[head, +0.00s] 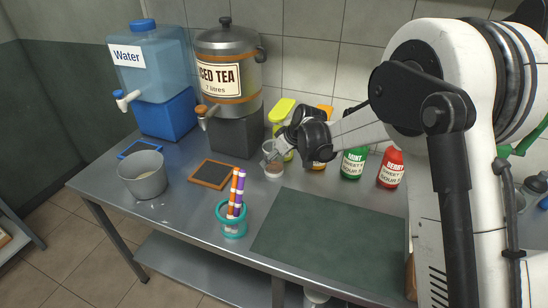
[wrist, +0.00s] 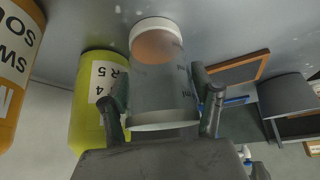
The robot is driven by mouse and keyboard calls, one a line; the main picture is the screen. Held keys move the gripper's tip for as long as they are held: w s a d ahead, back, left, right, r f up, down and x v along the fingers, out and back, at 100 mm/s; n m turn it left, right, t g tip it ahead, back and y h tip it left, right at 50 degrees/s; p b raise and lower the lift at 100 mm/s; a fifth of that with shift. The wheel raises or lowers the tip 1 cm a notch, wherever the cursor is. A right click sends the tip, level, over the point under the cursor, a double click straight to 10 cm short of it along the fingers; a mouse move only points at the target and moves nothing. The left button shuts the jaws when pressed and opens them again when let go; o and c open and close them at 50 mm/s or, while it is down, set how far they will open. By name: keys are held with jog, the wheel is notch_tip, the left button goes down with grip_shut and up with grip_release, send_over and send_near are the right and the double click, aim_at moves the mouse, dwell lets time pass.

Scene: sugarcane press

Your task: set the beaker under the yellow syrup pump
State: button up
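The clear beaker (head: 272,161) is upright in front of the yellow syrup bottle, low at the steel bench; a brownish patch shows at its base. In the wrist view the beaker (wrist: 163,90) is between the two fingers of my gripper (wrist: 163,100). The right finger looks against its wall; a narrow gap may show at the left, so I cannot tell if it is clamped. In the head view my gripper (head: 282,148) partly hides the yellow bottle with its pump (head: 282,108). The yellow bottle (wrist: 88,110) is close beside the beaker in the wrist view.
An orange bottle (wrist: 18,55) stands past the yellow one, then green (head: 353,162) and red (head: 391,167) bottles. Left are the iced tea urn (head: 230,95), water dispenser (head: 150,75), metal pot (head: 143,175), small chalkboard (head: 214,174) and marker cup (head: 232,220). The dark mat (head: 325,245) is clear.

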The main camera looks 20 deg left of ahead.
jog(key=shift+r, duration=0.1)
jog(key=shift+d+r, duration=0.15)
jog(key=shift+r, duration=0.1)
jog(key=v, duration=0.7)
jog(key=shift+p, duration=0.3)
